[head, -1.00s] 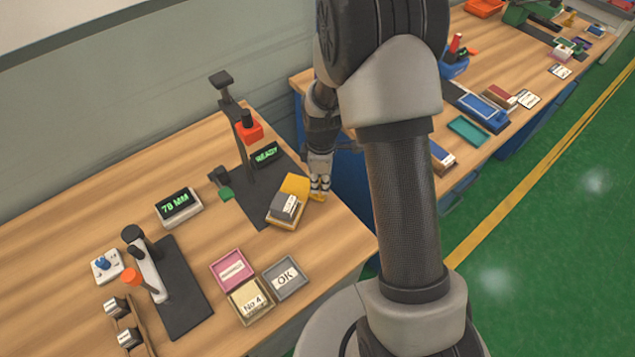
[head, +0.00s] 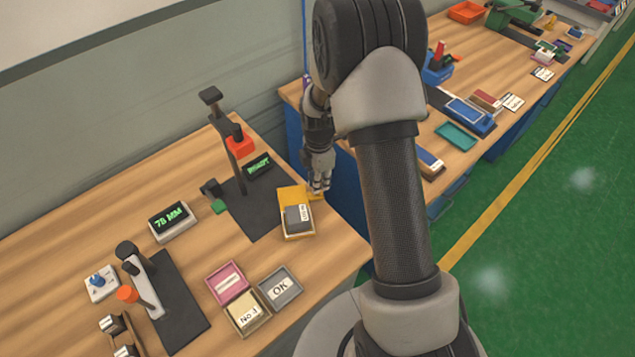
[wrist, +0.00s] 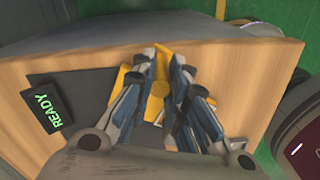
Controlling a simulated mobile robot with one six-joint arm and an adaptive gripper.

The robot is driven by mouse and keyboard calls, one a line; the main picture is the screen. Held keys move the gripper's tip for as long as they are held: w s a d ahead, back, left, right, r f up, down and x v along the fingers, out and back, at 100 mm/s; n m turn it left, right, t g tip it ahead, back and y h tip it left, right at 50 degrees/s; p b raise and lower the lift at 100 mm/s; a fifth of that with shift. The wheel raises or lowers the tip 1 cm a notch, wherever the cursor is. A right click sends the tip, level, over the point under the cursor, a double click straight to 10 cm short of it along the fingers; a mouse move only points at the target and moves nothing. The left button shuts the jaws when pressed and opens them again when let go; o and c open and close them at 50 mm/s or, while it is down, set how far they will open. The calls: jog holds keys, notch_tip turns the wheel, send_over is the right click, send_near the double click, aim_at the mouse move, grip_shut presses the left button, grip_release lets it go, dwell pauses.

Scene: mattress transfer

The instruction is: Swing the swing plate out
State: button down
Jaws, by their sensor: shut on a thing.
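The yellow swing plate (head: 291,194) is at the right edge of the dark base of the press, near the right end of the left bench. A grey block with a white label (head: 298,217) sits in a tray at its near end. My gripper (head: 318,187) is down at the plate's right side and shut on its yellow tab (head: 316,197). In the wrist view my gripper's fingers (wrist: 163,65) stand on both sides of yellow metal (wrist: 158,92). The fingers hide much of the plate there.
The press column (head: 231,150) with its red head (head: 240,142) stands left of the plate. A READY display (head: 259,166) is behind it. Pink (head: 227,283), cream (head: 246,314) and grey OK (head: 280,289) trays lie in front. A gap separates the second bench at right.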

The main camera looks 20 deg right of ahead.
jog(key=shift+w+d+n+p, duration=0.15)
jog(key=shift+w+d+n, duration=0.15)
jog(key=shift+w+n, duration=0.45)
jog(key=shift+w+d+n+p, duration=0.15)
jog(key=shift+w+d+n, duration=0.2)
jog(key=shift+n, duration=0.6)
jog(key=shift+w+a, duration=0.1)
jog(key=shift+w, duration=0.15)
